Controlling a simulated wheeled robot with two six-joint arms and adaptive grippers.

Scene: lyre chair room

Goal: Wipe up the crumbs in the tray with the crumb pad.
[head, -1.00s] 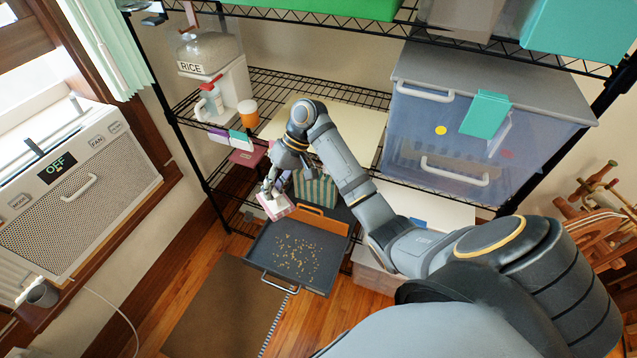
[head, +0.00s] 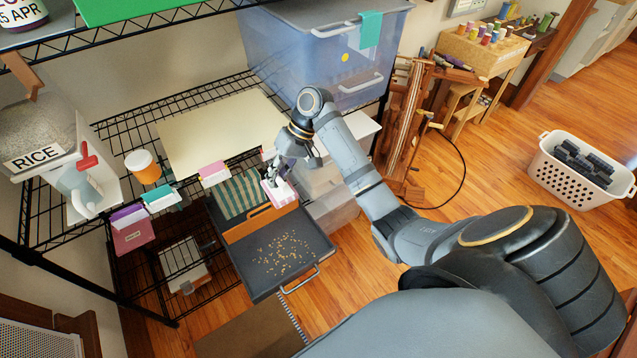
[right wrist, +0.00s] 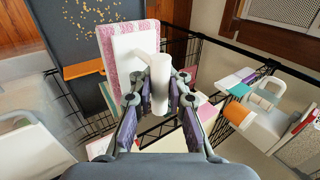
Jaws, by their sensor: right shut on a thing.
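The crumb pad (head: 281,196) is a pink-patterned block with a white top and a pale upright handle. My right gripper (head: 287,168) is shut on that handle, which also shows between the fingers in the right wrist view (right wrist: 160,88). The tray (head: 312,239) is a dark grey pulled-out drawer with an orange divider (head: 250,226) and a wire pull at its front. Yellow-brown crumbs (head: 282,253) lie scattered in the front part. The pad is at the divider's right end, behind the crumbs; I cannot tell whether it touches anything. My left gripper is out of view.
The wire shelf (head: 190,109) with a cream board (head: 215,135) hangs over the tray's back. Colored tags (head: 214,174) line its front edge. Clear boxes (head: 328,215) stand right of the tray. A striped cloth (head: 238,194) lies behind the divider.

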